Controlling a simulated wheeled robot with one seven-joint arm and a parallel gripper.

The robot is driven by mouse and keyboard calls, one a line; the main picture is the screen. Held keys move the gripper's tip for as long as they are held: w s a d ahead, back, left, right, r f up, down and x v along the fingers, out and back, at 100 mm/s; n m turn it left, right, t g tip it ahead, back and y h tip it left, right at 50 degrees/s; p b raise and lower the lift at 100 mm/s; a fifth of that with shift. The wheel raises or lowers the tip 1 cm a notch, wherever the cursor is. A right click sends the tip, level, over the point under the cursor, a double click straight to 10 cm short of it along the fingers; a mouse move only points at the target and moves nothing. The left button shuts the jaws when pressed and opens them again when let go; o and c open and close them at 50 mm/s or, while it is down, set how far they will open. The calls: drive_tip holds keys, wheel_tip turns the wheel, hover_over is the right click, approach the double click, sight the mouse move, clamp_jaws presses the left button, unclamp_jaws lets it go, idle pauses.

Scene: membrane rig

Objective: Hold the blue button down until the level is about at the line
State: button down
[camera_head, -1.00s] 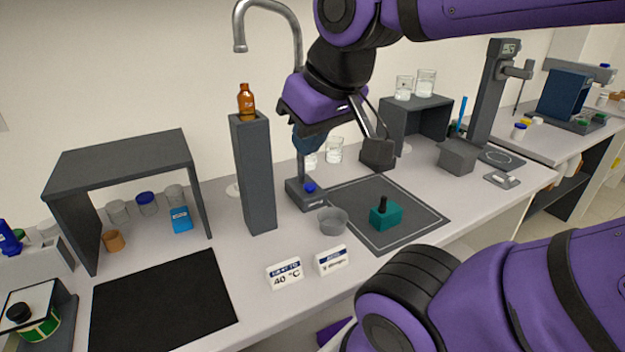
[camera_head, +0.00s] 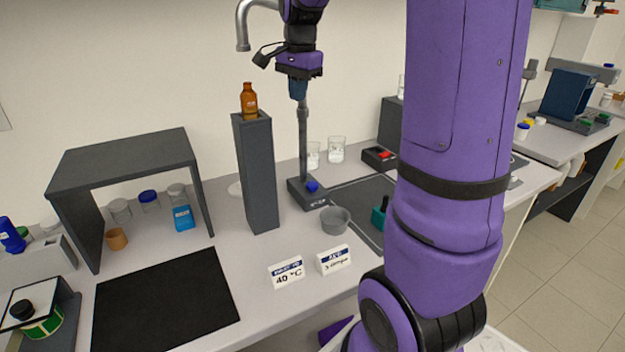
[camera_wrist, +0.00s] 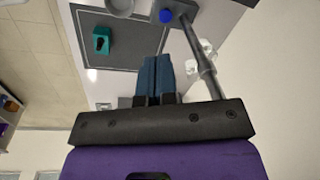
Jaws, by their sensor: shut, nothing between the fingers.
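The blue button (camera_head: 312,187) sits on a small dark base (camera_head: 303,200) at the foot of a grey post (camera_head: 303,140). In the wrist view the blue button (camera_wrist: 166,16) is near the top edge, beyond my fingertips. My gripper (camera_head: 298,94) is shut and empty, high above the base at the top of the post, clear of the button. Its dark blue fingers (camera_wrist: 157,68) lie together in the wrist view. I cannot make out a level or a line.
A grey cup (camera_head: 336,220) stands just in front of the base. A tall block (camera_head: 257,180) with an amber bottle (camera_head: 249,101) stands to its left. Beakers (camera_head: 336,150) and a box with a red top (camera_head: 379,157) stand behind. My arm hides part of the teal block (camera_head: 378,218).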

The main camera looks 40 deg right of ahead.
sight(312, 185)
drive_tip(key=w+d+f+m+g, duration=0.1)
drive_tip(key=w+d+f+m, duration=0.4)
drive_tip(key=d, duration=0.4)
drive_tip(key=shift+d+f, duration=0.2)
drive_tip(key=shift+f, duration=0.45)
wheel_tip(312, 185, down, 24)
drive_tip(key=shift+w, duration=0.1)
